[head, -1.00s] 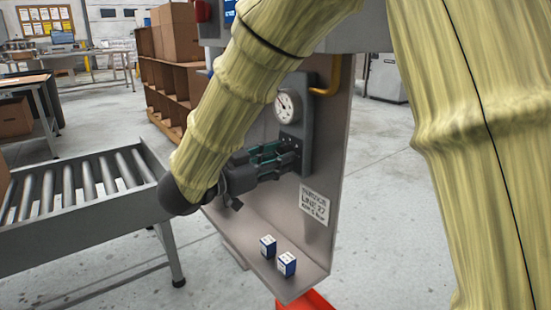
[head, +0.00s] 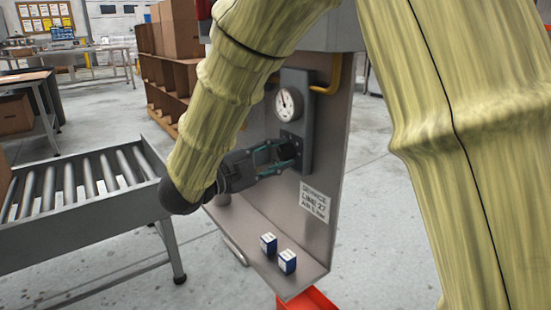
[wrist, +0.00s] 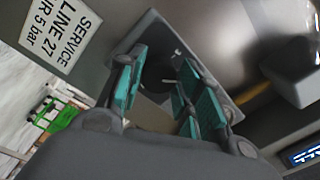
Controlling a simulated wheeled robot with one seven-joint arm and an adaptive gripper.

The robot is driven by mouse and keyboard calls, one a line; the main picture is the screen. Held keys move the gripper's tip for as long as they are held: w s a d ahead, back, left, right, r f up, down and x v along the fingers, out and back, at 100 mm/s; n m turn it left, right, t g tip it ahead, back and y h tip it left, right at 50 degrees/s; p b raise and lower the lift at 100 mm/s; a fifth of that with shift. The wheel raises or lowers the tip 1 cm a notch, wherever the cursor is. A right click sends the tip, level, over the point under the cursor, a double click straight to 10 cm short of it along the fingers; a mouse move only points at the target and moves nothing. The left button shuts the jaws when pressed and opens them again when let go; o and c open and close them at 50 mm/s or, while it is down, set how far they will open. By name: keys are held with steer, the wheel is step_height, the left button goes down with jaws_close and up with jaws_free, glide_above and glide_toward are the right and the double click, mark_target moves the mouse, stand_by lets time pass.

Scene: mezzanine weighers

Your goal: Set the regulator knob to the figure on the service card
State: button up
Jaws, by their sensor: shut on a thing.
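My gripper (head: 279,154) is shut on the dark regulator knob (head: 289,149) on the grey panel plate. In the wrist view, the teal-padded fingers stand on both sides of the dark knob (wrist: 157,74), which they partly hide. The round white gauge (head: 288,103) sits just above the knob; its needle points up and slightly left, and its figures are too small to read. The white service card (head: 314,201) is on the panel, below and right of the knob. In the wrist view the card (wrist: 60,32) reads "SERVICE LINE 27", then a partly cut line ending "5 bar".
A yellow pipe (head: 328,82) bends beside the gauge plate. A roller conveyor (head: 85,200) stands at the left, and a red bin (head: 308,300) sits below the ledge.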

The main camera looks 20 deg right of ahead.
steer(key=m+b, duration=0.2)
steer(key=m, duration=0.2)
steer(key=shift+f+m, duration=0.15)
steer(key=shift+m, duration=0.25)
steer(key=shift+m+b, duration=1.25)
steer(key=shift+m, duration=0.35)
steer(key=o, duration=1)
steer(key=shift+r, duration=0.2)
steer(key=shift+o, duration=0.2)
steer(key=shift+a, duration=0.1)
steer(key=v, duration=1.2)
steer(key=shift+w, duration=0.2)
steer(key=shift+f, duration=0.15)
